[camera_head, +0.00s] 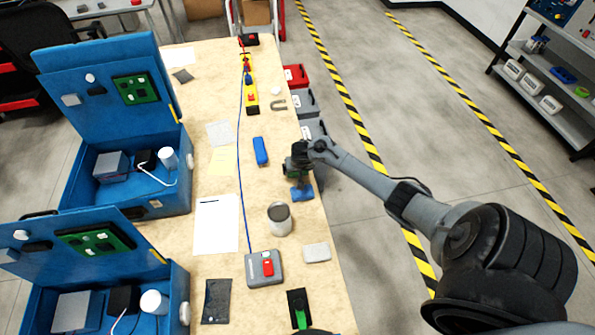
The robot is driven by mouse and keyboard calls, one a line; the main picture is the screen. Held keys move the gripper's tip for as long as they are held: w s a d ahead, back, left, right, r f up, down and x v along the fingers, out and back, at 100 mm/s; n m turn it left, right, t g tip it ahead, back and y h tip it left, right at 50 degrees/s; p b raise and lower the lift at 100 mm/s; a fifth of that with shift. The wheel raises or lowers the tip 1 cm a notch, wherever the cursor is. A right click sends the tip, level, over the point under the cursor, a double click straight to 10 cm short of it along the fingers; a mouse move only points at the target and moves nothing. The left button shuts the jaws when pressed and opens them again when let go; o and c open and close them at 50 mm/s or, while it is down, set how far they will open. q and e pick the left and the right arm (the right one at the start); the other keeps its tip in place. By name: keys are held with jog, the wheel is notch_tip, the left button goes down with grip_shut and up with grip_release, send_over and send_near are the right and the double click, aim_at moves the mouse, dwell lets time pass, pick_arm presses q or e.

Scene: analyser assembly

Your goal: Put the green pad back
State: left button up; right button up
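My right gripper (296,170) is over the right edge of the wooden table, its arm coming in from the right. A small green patch (291,172) shows at its fingers; I cannot tell whether this is the green pad or whether it is gripped. A blue piece (302,192) lies just below the fingers in the picture. Another green item (300,315) lies on a black plate (294,296) at the table's near edge, partly cut off. Green boards (136,89) sit on the lids of the blue analyser boxes (110,115). My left gripper is not in view.
A metal can (279,219), a grey box with a red switch (264,268), a light grey block (317,252) and a blue block (260,151) stand on the table. White paper (216,225) lies left of a blue cable. Bins (304,103) stand beyond the table's right edge.

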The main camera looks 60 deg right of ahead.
jog(key=shift+f, duration=0.35)
jog(key=shift+f, duration=0.1)
jog(key=o, duration=0.7)
jog(key=shift+a+r, duration=0.1)
jog(key=shift+r, duration=0.3)
jog(key=p+v, duration=0.5)
jog(key=v, duration=0.6)
jog(key=shift+s+a+r, duration=0.1)
jog(key=shift+s+a, duration=0.05)
